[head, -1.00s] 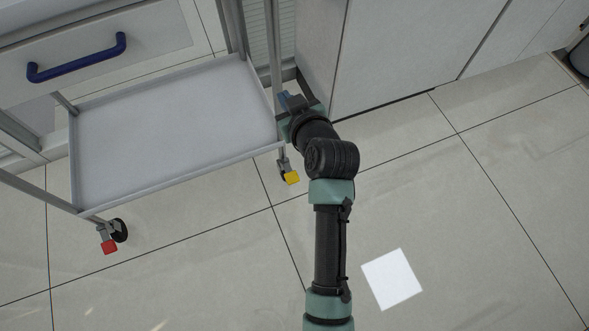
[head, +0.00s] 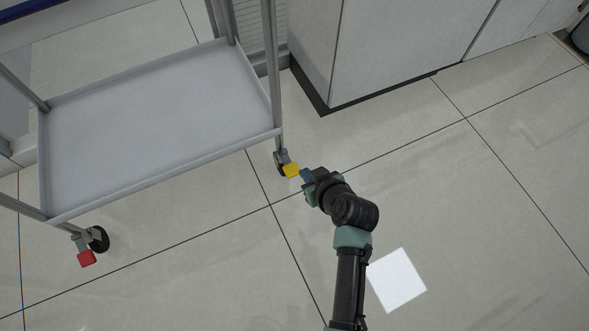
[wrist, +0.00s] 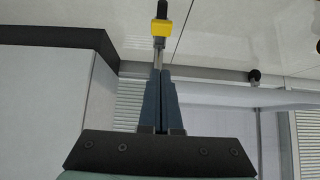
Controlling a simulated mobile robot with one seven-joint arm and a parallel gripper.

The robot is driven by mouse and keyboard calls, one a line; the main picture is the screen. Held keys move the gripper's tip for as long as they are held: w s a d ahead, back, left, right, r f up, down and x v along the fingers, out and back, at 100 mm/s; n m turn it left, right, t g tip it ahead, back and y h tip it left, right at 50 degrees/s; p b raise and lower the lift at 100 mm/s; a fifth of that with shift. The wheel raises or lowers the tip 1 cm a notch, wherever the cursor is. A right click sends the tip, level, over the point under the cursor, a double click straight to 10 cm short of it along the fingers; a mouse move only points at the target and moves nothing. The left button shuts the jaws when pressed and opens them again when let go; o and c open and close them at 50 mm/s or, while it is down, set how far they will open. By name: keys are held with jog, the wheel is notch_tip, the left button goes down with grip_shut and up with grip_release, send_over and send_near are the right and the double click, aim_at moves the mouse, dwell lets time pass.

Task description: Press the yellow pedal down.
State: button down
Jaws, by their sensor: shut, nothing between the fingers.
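The yellow pedal (head: 291,170) sits on the caster at the cart's near right corner. It also shows in the wrist view (wrist: 161,28), straight ahead of the fingers, with a dark wheel behind it. My gripper (head: 305,173) is just right of the pedal in the head view, with its fingers towards it. In the wrist view my gripper (wrist: 158,73) is shut and empty, its fingertips close to the pedal. I cannot tell whether they touch it. The pedal's tilt is too small to judge.
The cart's grey lower shelf (head: 150,125) is empty. A red pedal (head: 87,259) is on the caster at its near left corner. A white cabinet (head: 385,50) stands behind to the right. A white square (head: 397,280) lies on the tiled floor, which is otherwise clear around my arm.

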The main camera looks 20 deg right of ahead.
jog(key=b, duration=0.8)
send_over(290, 167)
jog(key=s, duration=0.3)
notch_tip(290, 167, down, 8)
jog(key=shift+r, duration=0.2)
jog(key=shift+f+b, duration=1.45)
jog(key=shift+f, duration=0.25)
